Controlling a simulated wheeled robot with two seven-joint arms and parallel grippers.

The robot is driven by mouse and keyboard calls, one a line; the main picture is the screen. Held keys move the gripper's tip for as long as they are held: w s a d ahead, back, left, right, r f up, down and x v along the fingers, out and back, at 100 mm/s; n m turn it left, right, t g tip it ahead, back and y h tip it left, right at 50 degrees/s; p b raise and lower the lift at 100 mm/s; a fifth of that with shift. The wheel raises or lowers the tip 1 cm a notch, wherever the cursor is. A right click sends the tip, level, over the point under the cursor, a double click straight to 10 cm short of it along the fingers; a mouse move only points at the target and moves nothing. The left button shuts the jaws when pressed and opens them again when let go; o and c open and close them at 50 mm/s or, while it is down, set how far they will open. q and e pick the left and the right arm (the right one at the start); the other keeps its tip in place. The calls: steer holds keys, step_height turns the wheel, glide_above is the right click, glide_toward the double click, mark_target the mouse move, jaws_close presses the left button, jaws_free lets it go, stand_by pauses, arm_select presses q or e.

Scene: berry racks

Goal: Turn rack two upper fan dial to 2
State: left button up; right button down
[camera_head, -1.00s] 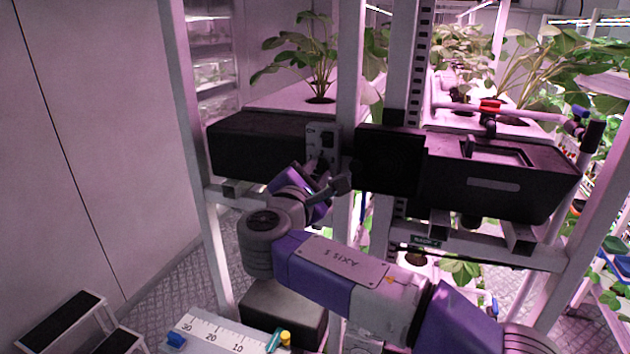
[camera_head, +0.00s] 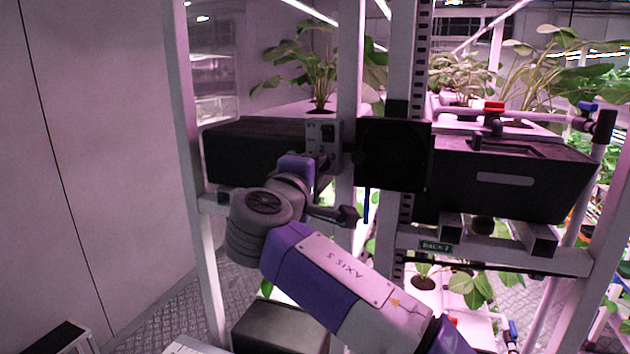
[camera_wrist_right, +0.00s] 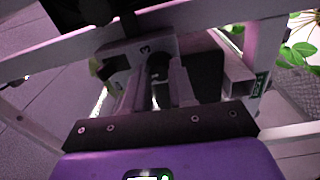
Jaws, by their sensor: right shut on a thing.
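The fan control box (camera_head: 322,134) is a small grey panel with a dark switch, fixed to the rack post left of the black square fan (camera_head: 393,155). My right gripper (camera_wrist_right: 157,88) is at the lower part of this panel. In the right wrist view its two fingers stand on either side of a dark round dial (camera_wrist_right: 158,67) and are shut on it. A number 3 is marked on the grey panel (camera_wrist_right: 128,52) beside the dial. The dial's pointer cannot be read. My left gripper is not in view.
A green rack 2 label (camera_head: 436,247) sits on the crossbar below the black trough (camera_head: 510,185). Rack posts (camera_head: 349,80) stand close to the gripper. A red valve (camera_head: 494,107) and plants are on the right. The wall side at left is clear.

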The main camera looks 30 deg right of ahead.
steer(key=shift+m+b, duration=0.3)
steer(key=shift+m, duration=0.3)
steer(key=c, duration=0.9)
jaws_free()
steer(key=shift+c, duration=0.2)
steer(key=shift+s+a, duration=0.1)
steer(key=b+v, duration=0.1)
steer(key=v, duration=0.6)
steer(key=shift+a+f, duration=0.1)
steer(key=shift+a, duration=0.05)
